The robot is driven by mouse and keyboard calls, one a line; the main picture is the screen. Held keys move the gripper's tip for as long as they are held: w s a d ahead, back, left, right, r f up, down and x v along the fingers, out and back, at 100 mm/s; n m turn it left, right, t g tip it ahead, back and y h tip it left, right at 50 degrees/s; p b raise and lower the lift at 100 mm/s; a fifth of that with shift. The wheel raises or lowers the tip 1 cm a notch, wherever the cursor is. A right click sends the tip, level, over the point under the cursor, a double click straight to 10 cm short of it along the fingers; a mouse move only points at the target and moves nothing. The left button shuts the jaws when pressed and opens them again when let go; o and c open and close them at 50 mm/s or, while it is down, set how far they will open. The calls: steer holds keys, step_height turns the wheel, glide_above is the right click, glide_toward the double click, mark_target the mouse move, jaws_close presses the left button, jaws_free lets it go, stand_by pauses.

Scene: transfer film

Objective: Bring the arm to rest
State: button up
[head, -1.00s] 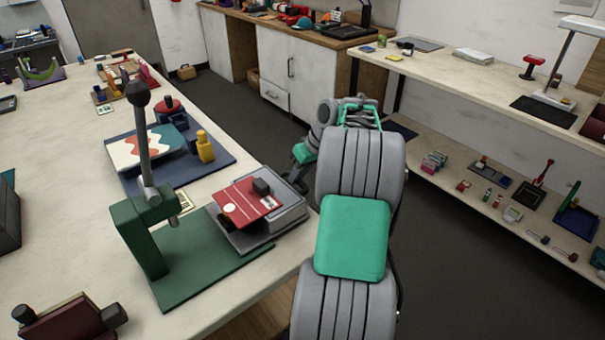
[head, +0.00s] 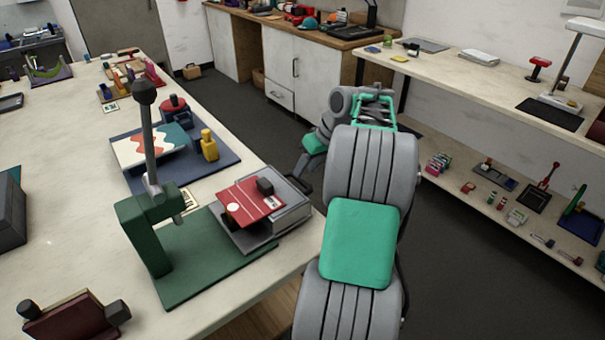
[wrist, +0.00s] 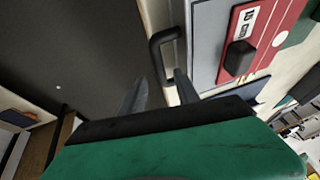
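My arm reaches forward beside the table's right edge, grey with green covers. In the wrist view my gripper (wrist: 160,77) has its two fingers apart, so it is open. In the head view its end is small and dark, partly hidden by the table edge and the arm. A black loop handle (wrist: 160,50) on the grey box (wrist: 204,42) shows near and between the fingertips in the wrist view. I see no grip on it; the depth between them is unclear. The red plate (head: 249,200) lies on that grey box, which also shows in the head view (head: 290,212).
A green lever press (head: 140,215) stands left of the grey box on the white table (head: 60,180). A blue board (head: 222,160) with a yellow bottle lies behind. Shelves (head: 470,85) with tools stand at right. Dark floor (head: 235,120) lies open between table and cabinets.

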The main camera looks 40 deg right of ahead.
steer(key=v, duration=0.4)
steer(key=a, duration=0.2)
steer(key=w+a+r, duration=0.1)
steer(key=a, duration=0.2)
steer(key=w+a, duration=0.1)
steer(key=a, duration=0.1)
steer(key=shift+w+a+r, duration=0.1)
steer(key=shift+a+r, duration=0.25)
steer(key=shift+g, duration=0.3)
steer(key=a, duration=0.7)
steer(key=shift+w+r, duration=0.15)
steer(key=shift+r, duration=0.2)
steer(key=shift+n, duration=0.3)
steer(key=a, duration=0.2)
steer(key=s+a, duration=0.1)
steer(key=a, duration=0.2)
steer(key=s+a, duration=0.1)
steer(key=a, duration=0.2)
steer(key=shift+a, duration=0.1)
steer(key=s+a+f+h, duration=0.1)
steer(key=s+a+f, duration=0.2)
steer(key=s+a, duration=0.3)
steer(key=s+a+f, duration=0.2)
steer(key=s+a, duration=0.3)
steer(key=s, duration=0.2)
steer(key=shift+s+a+f+h, duration=0.15)
steer(key=shift+a+f+h, duration=0.2)
steer(key=shift+a+h, duration=0.05)
